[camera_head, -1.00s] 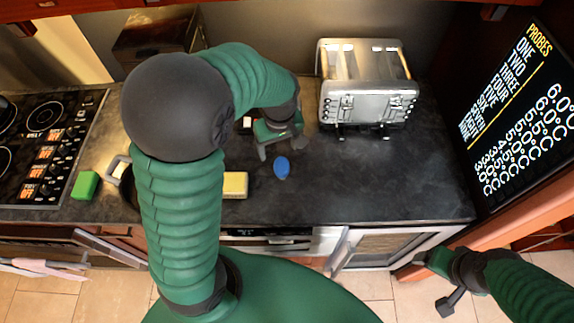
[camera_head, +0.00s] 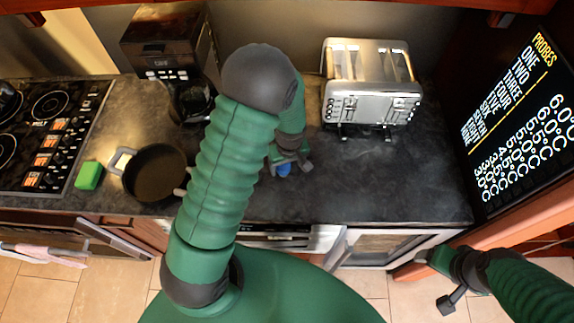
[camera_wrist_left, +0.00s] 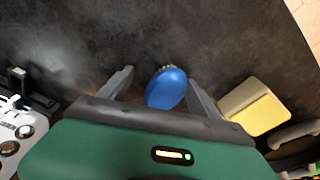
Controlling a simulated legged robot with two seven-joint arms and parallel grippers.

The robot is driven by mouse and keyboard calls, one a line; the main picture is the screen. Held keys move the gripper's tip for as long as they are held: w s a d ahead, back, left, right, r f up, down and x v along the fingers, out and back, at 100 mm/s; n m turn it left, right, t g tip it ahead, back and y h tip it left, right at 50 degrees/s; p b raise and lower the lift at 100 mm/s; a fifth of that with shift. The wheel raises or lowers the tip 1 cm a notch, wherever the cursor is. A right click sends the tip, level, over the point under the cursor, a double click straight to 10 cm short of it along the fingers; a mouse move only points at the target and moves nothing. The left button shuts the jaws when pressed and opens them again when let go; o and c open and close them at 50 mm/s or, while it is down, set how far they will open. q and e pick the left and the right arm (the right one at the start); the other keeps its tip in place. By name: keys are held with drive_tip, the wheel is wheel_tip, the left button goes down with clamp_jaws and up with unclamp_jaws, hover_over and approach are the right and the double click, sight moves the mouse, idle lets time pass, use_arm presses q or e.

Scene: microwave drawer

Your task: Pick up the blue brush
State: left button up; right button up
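The blue brush (camera_head: 284,170) is on the dark countertop, mostly covered by my left gripper (camera_head: 290,160) in the head view. In the left wrist view the brush (camera_wrist_left: 166,88) shows as a blue oval with pale bristles at its far end. It lies between the two spread fingers of my left gripper (camera_wrist_left: 160,76), nearer the right finger. A gap shows on the left side; I cannot tell whether the right finger touches it. My right gripper (camera_head: 434,279) is at the lower right, empty, with its fingers apart, away from the counter's objects.
A yellow sponge (camera_wrist_left: 252,105) lies just right of the gripper in the wrist view. A toaster (camera_head: 370,90) stands behind and right. A dark pan (camera_head: 157,175), a green block (camera_head: 89,175) and a coffee machine (camera_head: 165,45) are left. The counter's right part is clear.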

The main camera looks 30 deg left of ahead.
use_arm(q)
drive_tip(key=shift+s+a+f, duration=0.1)
drive_tip(key=shift+s+a, duration=0.05)
drive_tip(key=shift+a, duration=0.45)
drive_tip(key=c, duration=0.5)
drive_tip(key=shift+a+f, duration=0.1)
drive_tip(key=shift+a, duration=0.25)
drive_tip(key=c, duration=0.4)
drive_tip(key=shift+d, duration=0.25)
drive_tip(key=c, duration=0.5)
drive_tip(key=shift+d, duration=0.3)
drive_tip(key=shift+r, duration=0.35)
drive_tip(key=r, duration=0.6)
drive_tip(key=r+b, duration=0.1)
drive_tip(key=r, duration=0.2)
drive_tip(key=shift+a+r, duration=0.15)
drive_tip(key=shift+a, duration=0.2)
drive_tip(key=shift+d+r, duration=0.1)
drive_tip(key=shift+r, duration=0.05)
drive_tip(key=shift+d, duration=0.15)
use_arm(e)
drive_tip(key=shift+a+f, duration=0.4)
drive_tip(key=shift+a, duration=0.2)
